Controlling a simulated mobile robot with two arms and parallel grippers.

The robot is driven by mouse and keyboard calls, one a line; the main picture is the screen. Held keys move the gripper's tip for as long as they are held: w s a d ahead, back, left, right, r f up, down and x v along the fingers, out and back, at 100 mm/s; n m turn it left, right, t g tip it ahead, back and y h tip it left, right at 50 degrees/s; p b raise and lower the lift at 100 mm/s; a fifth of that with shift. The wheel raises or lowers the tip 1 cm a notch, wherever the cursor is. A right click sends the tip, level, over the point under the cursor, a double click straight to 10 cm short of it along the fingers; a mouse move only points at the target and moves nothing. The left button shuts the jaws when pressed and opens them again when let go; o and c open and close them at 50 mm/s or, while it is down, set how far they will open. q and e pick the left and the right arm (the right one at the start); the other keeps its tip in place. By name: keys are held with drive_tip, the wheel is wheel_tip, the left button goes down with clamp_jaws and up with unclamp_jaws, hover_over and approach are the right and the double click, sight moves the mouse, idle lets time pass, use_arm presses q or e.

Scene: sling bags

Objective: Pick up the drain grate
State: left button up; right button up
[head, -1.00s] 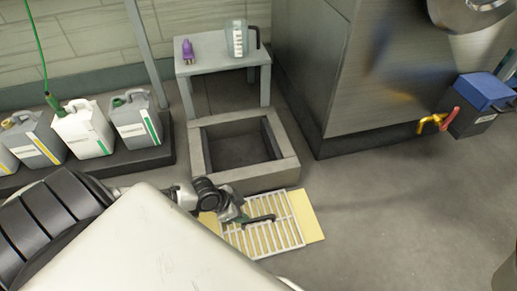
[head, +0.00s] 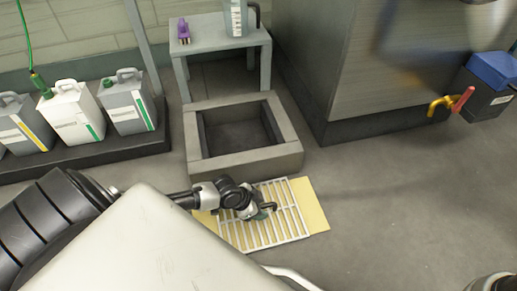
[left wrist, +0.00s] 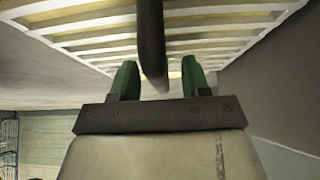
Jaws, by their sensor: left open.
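The drain grate (head: 286,226) is a pale slatted panel lying on a yellow mat (head: 316,205) on the floor, in front of the square pit frame. It also fills the top of the left wrist view (left wrist: 90,36). My left gripper (head: 264,211) is low over the middle of the grate, open, and covers part of it in the head view. In the left wrist view a dark bar (left wrist: 152,40) lies between the two green fingers (left wrist: 160,72) with a gap on each side. I cannot tell how the bar joins the grate.
The open square pit frame (head: 288,155) is just behind the grate. A grey stand (head: 200,48) carries a purple item and a jug. Several canisters (head: 72,108) stand on a dark plinth at left. A steel cabinet (head: 370,60) is at right.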

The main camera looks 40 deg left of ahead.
use_arm(q)
clamp_jaws()
drive_tip(key=shift+w+r, duration=0.1)
idle(0.4)
